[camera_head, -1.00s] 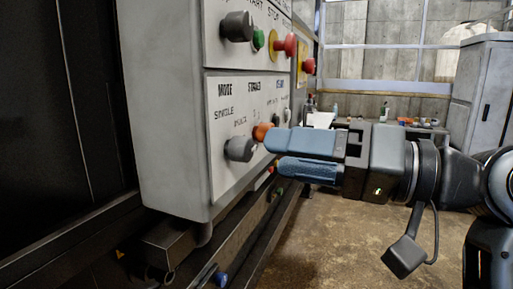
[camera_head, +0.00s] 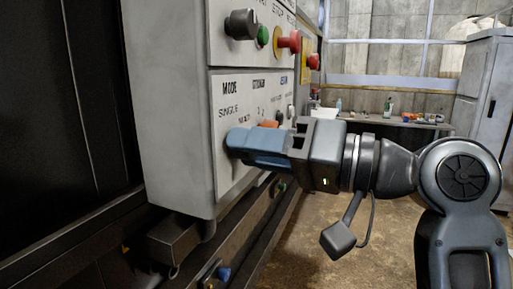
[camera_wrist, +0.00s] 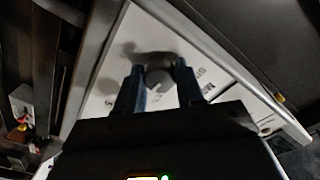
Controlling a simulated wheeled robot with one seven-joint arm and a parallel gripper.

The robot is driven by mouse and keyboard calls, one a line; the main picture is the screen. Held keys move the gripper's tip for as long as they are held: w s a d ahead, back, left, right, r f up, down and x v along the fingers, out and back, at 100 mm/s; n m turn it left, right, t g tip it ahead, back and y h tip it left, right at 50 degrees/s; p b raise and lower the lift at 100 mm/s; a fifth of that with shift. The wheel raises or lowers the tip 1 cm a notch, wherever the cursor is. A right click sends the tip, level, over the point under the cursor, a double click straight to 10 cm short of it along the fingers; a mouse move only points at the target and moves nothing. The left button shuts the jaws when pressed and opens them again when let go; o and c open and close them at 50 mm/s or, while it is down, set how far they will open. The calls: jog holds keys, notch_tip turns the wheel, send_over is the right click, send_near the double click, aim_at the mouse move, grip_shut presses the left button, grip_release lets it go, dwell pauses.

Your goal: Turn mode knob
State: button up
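The mode knob is a dark grey round knob on the lower white panel (camera_head: 221,100), below the MODE label. In the wrist view the knob (camera_wrist: 159,76) lies between the tips of my two blue fingers. My gripper (camera_head: 238,141) is at the panel and hides the knob in the head view; it also shows in the wrist view (camera_wrist: 159,80). The fingers stand apart, one on each side of the knob. I cannot tell whether they press on it or leave small gaps.
Above are another dark knob (camera_head: 241,24), a green button (camera_head: 262,36) and a red stop button (camera_head: 289,42). An orange part (camera_head: 269,124) sits just behind my fingers. A machine rail (camera_head: 245,232) runs below the box. The floor (camera_head: 315,235) at right is clear.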

jog(key=c, duration=0.6)
jog(key=shift+o, duration=0.2)
jog(key=shift+f+n+b, duration=0.1)
jog(key=shift+n+b, duration=0.2)
jog(key=shift+b, duration=0.1)
jog(key=shift+n+b, duration=3.75)
jog(key=shift+n, duration=0.35)
